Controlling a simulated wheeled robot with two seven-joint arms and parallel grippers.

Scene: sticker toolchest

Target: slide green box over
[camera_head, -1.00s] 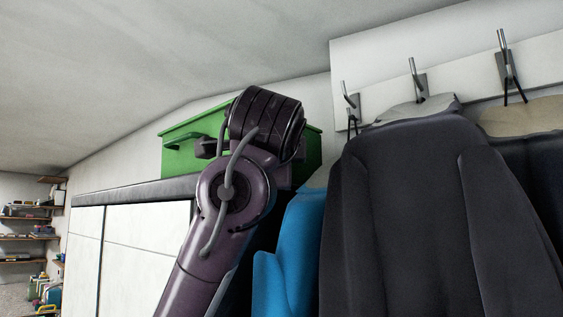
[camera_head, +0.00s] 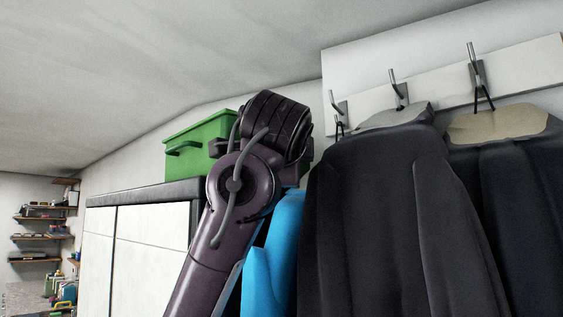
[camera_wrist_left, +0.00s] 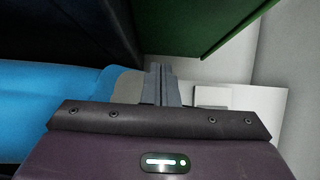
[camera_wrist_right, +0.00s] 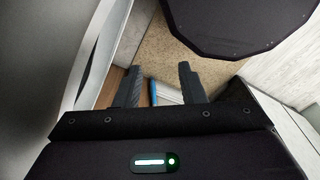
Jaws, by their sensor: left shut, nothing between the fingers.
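The green box (camera_head: 196,147), with a handle on its front, sits on top of a white cabinet (camera_head: 152,226) with a dark top. My left arm covers the box's right part in the head view. My left gripper's fingers are hidden there behind my wrist. In the left wrist view my left gripper (camera_wrist_left: 161,72) is shut and empty, close beside the dark green underside or side of the box (camera_wrist_left: 205,22); I cannot tell whether they touch. My right gripper (camera_wrist_right: 157,80) is open and empty, seen only in the right wrist view, low above the floor.
Dark coats (camera_head: 385,220) and a blue garment (camera_head: 272,262) hang right of my left arm, under wall hooks (camera_head: 397,88). Shelves (camera_head: 45,230) stand far left. The sloped ceiling is above the box. A white panel (camera_wrist_right: 95,60) is near my right gripper.

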